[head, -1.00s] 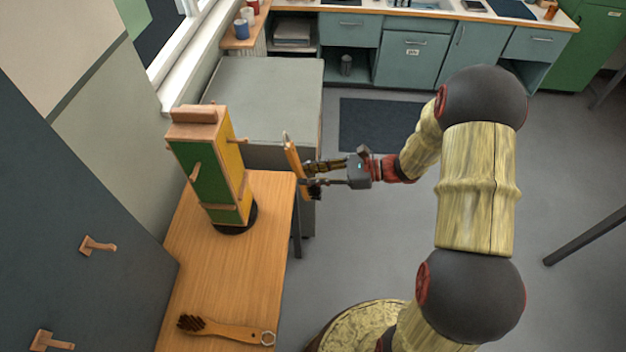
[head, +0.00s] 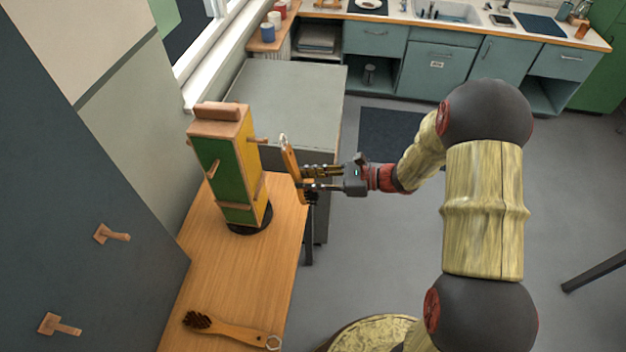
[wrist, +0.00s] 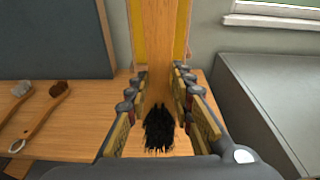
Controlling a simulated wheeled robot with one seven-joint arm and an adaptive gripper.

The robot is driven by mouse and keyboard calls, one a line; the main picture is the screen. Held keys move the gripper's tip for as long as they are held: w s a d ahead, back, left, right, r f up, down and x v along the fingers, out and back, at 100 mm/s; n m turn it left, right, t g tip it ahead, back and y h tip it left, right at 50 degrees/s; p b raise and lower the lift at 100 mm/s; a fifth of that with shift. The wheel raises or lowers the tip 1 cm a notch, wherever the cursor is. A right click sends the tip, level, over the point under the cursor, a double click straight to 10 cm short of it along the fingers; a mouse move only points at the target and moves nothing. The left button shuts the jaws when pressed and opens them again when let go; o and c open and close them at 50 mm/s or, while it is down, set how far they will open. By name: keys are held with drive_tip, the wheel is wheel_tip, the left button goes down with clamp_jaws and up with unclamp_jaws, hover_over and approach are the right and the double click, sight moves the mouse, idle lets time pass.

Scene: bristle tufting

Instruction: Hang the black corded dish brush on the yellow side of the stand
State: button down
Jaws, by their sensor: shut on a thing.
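The stand (head: 222,170) is an upright block with a green face and a yellow face (head: 249,165), on a dark round base on the table. Wooden pegs stick out of it. My gripper (head: 308,178) is shut on a wooden-handled brush (head: 291,172), just right of the yellow side. The brush is roughly upright, with a loop at its top. In the wrist view its handle (wrist: 160,45) rises between the fingers, with black bristles (wrist: 160,128) low down, and the yellow face (wrist: 138,35) lies behind it. A gap shows between brush and stand in the head view; loop material is unclear.
A dark-bristled brush with a ring (head: 230,331) lies on the wooden table (head: 215,275). The wrist view shows a second brush (wrist: 20,90) at its left edge. A grey cabinet (head: 290,100) stands behind. A dark panel with pegs (head: 75,200) is at left.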

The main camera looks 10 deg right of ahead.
drive_tip(key=shift+r+b+x, duration=0.15)
drive_tip(key=shift+b+x, duration=0.1)
drive_tip(key=shift+x, duration=0.85)
drive_tip(key=shift+r+b+x, duration=0.1)
drive_tip(key=shift+b+x, duration=0.1)
drive_tip(key=shift+x, duration=0.9)
drive_tip(key=shift+w+a+f, duration=0.2)
drive_tip(key=shift+a+f, duration=0.05)
drive_tip(key=shift+a, duration=0.35)
drive_tip(key=c, duration=1.5)
unclamp_jaws()
drive_tip(key=shift+d, duration=0.1)
drive_tip(key=shift+p+v, duration=0.95)
drive_tip(key=shift+v, duration=2.4)
